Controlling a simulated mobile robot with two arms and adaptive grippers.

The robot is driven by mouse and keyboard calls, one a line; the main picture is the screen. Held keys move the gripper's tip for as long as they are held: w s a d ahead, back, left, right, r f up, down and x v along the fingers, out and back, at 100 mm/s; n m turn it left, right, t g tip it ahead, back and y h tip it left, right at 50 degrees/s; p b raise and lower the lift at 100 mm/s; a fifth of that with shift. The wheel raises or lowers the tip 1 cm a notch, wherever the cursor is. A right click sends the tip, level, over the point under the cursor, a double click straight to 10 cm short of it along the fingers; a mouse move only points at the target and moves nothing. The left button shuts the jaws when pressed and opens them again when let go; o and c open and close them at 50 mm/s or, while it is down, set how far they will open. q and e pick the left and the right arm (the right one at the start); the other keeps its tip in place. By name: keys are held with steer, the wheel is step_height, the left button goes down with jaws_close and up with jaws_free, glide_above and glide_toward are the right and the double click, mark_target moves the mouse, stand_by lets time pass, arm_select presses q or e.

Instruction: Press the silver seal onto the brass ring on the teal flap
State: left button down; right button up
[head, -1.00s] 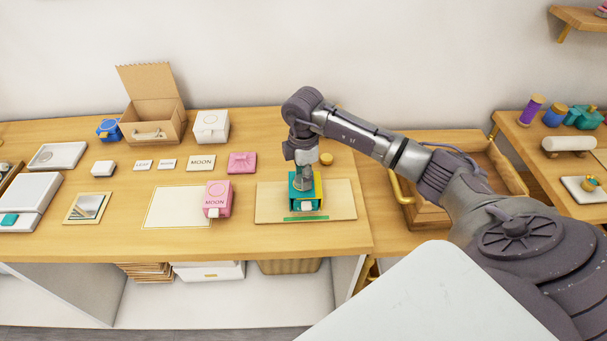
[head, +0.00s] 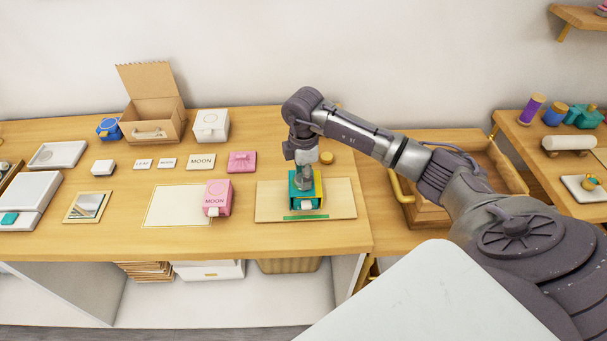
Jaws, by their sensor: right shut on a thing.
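The teal box (head: 309,202) stands on a pale wooden board on the table, with gold at its sides and a white tab at its front. My right gripper (head: 304,184) points down over its top flap, at or very close to it. It is shut on the silver seal, which is too small and too covered by the fingers to make out clearly. The brass ring on the flap is hidden under the gripper. My left gripper is not in view.
The pale board (head: 341,200) has a green strip at its front. A wooden drawer (head: 480,160) lies right.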

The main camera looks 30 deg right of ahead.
steer(key=shift+s+f, duration=0.1)
steer(key=shift+f, duration=0.1)
steer(key=o, duration=1.4)
steer(key=shift+r, duration=0.1)
steer(key=shift+r, duration=0.1)
steer(key=shift+r+p, duration=2.75)
steer(key=shift+r, duration=0.75)
steer(key=shift+f, duration=0.1)
